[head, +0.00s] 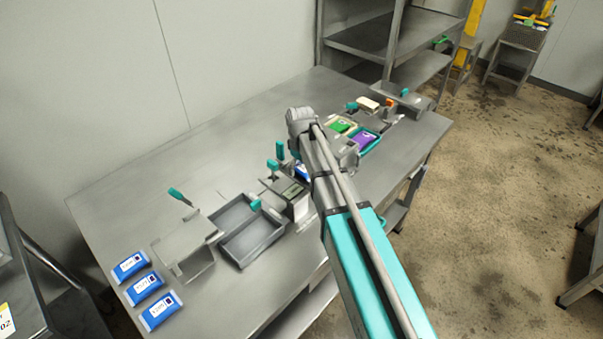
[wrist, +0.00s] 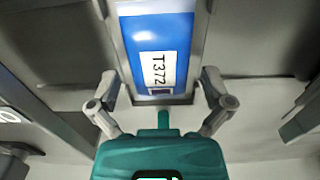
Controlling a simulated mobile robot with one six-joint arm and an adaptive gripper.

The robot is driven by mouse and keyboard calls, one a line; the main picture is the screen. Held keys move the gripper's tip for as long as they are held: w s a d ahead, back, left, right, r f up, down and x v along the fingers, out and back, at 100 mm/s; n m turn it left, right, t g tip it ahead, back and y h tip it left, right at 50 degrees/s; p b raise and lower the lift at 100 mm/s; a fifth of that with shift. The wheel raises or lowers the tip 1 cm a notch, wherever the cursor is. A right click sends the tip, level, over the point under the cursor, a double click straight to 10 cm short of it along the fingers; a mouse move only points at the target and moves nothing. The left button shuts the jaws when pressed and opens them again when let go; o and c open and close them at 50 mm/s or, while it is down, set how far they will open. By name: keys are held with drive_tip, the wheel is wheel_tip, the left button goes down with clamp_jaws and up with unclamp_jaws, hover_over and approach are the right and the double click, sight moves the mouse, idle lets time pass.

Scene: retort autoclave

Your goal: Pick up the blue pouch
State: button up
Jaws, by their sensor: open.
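A blue pouch (wrist: 151,50) with a white label reading T372 lies in a narrow grey holder (wrist: 165,101) in the wrist view. My gripper (wrist: 160,84) is open, with one finger on each side of the holder's near end. The frames do not show whether the fingers touch it. In the head view a small part of a blue pouch (head: 302,172) shows beside my arm, which hides the rest and my gripper. Three other blue pouches (head: 131,265), (head: 145,289), (head: 160,311) with white labels lie in a row at the table's left end.
The steel table (head: 165,160) has free room along its back. A grey tray (head: 250,240), a box-like device (head: 287,195) and a grey stand (head: 185,248) are left of my arm. A green pouch (head: 340,125) and a purple pouch (head: 362,141) lie beyond it. A shelf rack (head: 390,40) stands behind.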

idle(0.4)
drive_tip(key=c, duration=1.1)
drive_tip(key=shift+r, duration=0.2)
wheel_tip(320, 180, up, 2)
drive_tip(key=shift+p, duration=1.25)
drive_tip(key=s+d+r+p, duration=0.1)
drive_tip(key=s+r+p, duration=0.2)
drive_tip(key=s, duration=0.1)
drive_tip(key=s+d+r+p, duration=0.1)
drive_tip(key=s+r+p, duration=0.3)
drive_tip(key=s, duration=0.1)
drive_tip(key=s+d+r+p, duration=0.2)
drive_tip(key=s+r+p, duration=0.1)
drive_tip(key=s, duration=0.1)
drive_tip(key=shift+s+r, duration=0.2)
drive_tip(key=shift+r, duration=0.1)
